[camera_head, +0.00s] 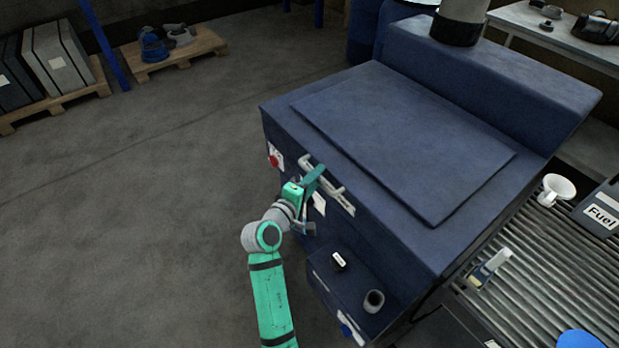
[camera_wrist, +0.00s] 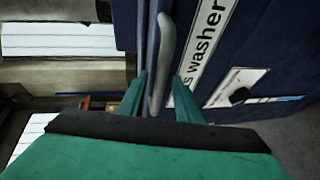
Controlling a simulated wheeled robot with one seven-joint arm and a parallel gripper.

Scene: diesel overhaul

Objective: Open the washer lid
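The washer (camera_head: 375,215) is a large dark blue cabinet. Its lid (camera_head: 400,140) is a flat blue panel lying closed on top. A pale bar handle (camera_head: 338,192) runs along the upper front of the washer. My gripper (camera_head: 313,180) is at the left part of this handle. In the wrist view the handle (camera_wrist: 162,60) passes between the two fingers of my gripper (camera_wrist: 160,88), with small gaps showing beside it. The fingers look open around the bar. Contact with the bar cannot be made out.
A red button (camera_head: 273,161) is on the washer's front, left of the handle. A roller conveyor (camera_head: 540,275) with a white funnel (camera_head: 556,189) stands at right.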

